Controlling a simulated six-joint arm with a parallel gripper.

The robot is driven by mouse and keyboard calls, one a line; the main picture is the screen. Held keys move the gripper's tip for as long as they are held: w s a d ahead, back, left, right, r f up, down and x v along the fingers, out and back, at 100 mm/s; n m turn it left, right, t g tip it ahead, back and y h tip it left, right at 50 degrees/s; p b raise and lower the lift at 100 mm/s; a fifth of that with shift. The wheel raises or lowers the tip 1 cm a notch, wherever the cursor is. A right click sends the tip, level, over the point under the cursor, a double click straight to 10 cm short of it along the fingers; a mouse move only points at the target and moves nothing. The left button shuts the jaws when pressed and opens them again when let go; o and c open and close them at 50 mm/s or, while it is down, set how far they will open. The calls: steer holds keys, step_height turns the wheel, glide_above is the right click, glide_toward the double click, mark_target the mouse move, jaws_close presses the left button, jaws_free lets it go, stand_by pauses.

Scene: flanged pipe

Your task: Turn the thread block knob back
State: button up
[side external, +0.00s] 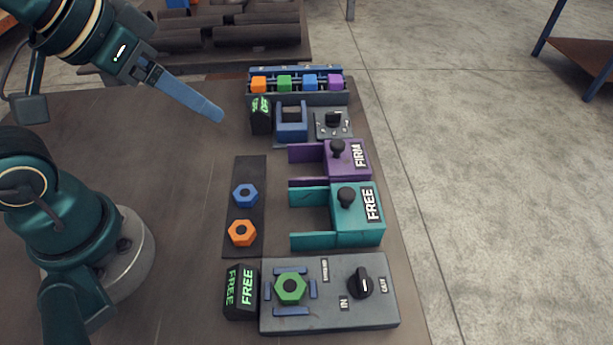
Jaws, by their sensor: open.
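The grey thread block (330,320) lies at the front of the table with a black knob (361,282) on its right half. The knob has a pale pointer mark; small labels around it include "IN", and its exact setting is hard to read. A green hex nut (290,288) sits on the block's left half between blue guide bars. A black display (241,292) at its left reads "FREE" in green. My gripper (218,115) is open and empty at the upper left, far from the knob. Its fingers overlap in this view, so the gap is hidden.
A teal clamp (370,233) marked "FREE" and a purple clamp (338,176) marked "FIRM" stand behind the block. Blue (245,195) and orange (242,233) nuts lie on a dark strip. A rack (300,98) with coloured blocks stands at the back.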

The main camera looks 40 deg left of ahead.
steer(key=s+f, duration=0.1)
steer(key=s+f+g, duration=0.1)
steer(key=shift+s+a+f, duration=0.1)
steer(key=shift+s+a, duration=0.05)
steer(key=shift+s, duration=0.25)
steer(key=c, duration=0.4)
steer(key=w+d+r+m+g+h, duration=0.15)
steer(key=w+d+r+m, duration=0.55)
steer(key=m, duration=0.8)
steer(key=shift+c, duration=0.2)
steer(key=m+g+y, duration=0.2)
steer(key=m+g, duration=0.2)
steer(key=m, duration=0.8)
glide_above(363, 278)
steer(key=shift+h, duration=0.25)
step_height(363, 278, down, 15)
steer(key=shift+r, duration=0.15)
steer(key=shift+f, duration=2.4)
